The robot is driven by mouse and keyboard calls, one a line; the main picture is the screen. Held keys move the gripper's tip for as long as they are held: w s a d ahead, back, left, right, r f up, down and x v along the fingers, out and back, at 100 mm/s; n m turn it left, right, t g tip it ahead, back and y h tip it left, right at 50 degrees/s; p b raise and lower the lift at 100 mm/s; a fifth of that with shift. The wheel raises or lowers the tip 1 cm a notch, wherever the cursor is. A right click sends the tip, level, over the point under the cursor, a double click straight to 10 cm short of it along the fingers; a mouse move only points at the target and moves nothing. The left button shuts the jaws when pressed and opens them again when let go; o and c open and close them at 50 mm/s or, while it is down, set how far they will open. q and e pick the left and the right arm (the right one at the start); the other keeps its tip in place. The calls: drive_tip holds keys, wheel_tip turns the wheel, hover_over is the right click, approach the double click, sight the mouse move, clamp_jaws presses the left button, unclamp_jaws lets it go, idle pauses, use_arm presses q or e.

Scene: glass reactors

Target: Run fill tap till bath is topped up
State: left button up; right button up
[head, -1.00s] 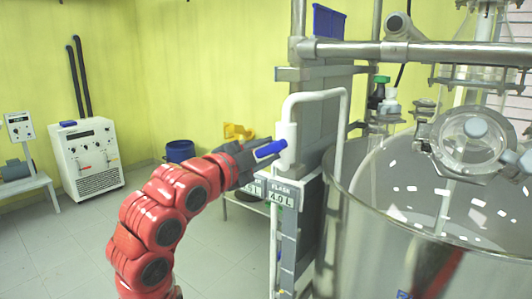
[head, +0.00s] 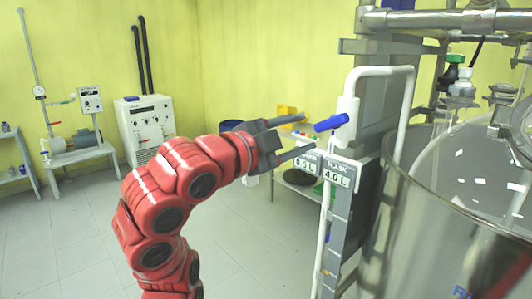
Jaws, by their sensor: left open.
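The fill tap is a white pipe with a thick white body (head: 346,108) and a blue handle (head: 332,122) that points left and slightly down. My left gripper (head: 308,133) is open just left of the handle, its dark fingers apart and nothing held between them. Its upper finger is near the handle's free end; I cannot tell whether they touch. A large clear glass vessel (head: 428,225), perhaps the bath, stands at the right. Its liquid level cannot be made out. Two displays below the tap seem to read 0.5 L (head: 306,164) and FLASK 4.0 L (head: 337,175). My right gripper is not in view.
A grey upright post (head: 385,95) and metal rails (head: 435,20) stand close behind and above the tap. A white cabinet unit (head: 145,130) and a bench with a pump (head: 70,143) are along the back wall. The floor at left is clear.

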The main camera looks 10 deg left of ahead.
use_arm(q)
drive_tip(key=b+v, duration=0.1)
drive_tip(key=v, duration=0.8)
idle(7.1)
